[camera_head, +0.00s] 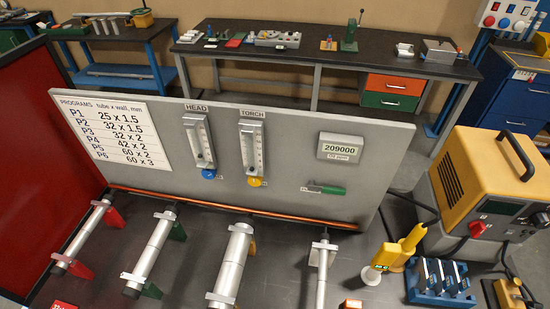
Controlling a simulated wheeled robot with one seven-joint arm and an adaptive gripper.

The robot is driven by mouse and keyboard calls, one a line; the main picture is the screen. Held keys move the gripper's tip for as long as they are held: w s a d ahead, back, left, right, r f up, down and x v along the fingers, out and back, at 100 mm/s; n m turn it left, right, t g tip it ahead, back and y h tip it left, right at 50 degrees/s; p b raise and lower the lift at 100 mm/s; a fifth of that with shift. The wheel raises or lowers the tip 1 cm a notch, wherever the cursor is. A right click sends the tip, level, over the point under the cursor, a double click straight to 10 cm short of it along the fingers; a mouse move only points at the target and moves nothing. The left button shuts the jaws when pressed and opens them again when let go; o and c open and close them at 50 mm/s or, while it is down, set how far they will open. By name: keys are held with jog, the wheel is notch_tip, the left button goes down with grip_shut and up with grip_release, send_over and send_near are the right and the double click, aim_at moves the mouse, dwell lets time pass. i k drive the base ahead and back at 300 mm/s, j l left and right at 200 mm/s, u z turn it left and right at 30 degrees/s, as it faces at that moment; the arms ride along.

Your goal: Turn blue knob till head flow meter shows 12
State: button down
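The blue knob (208,174) sits at the bottom of the head flow meter (201,140) on the upright grey panel. The meter is a clear vertical tube with a scale, under a label reading HEAD (196,106). Its scale figures and float are too small to read. To its right is the torch flow meter (252,143), with a yellow knob (255,181) below it. My gripper is not in view.
The panel (290,165) also carries a programs chart (112,127), a display reading 209000 (340,147) and a green-handled valve (323,188). Metal tubes (235,262) lie in front of it. A yellow power unit (488,180) and a yellow torch holder (398,252) stand at the right.

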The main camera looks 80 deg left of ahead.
aim_at(209, 174)
jog(key=u, duration=3.3)
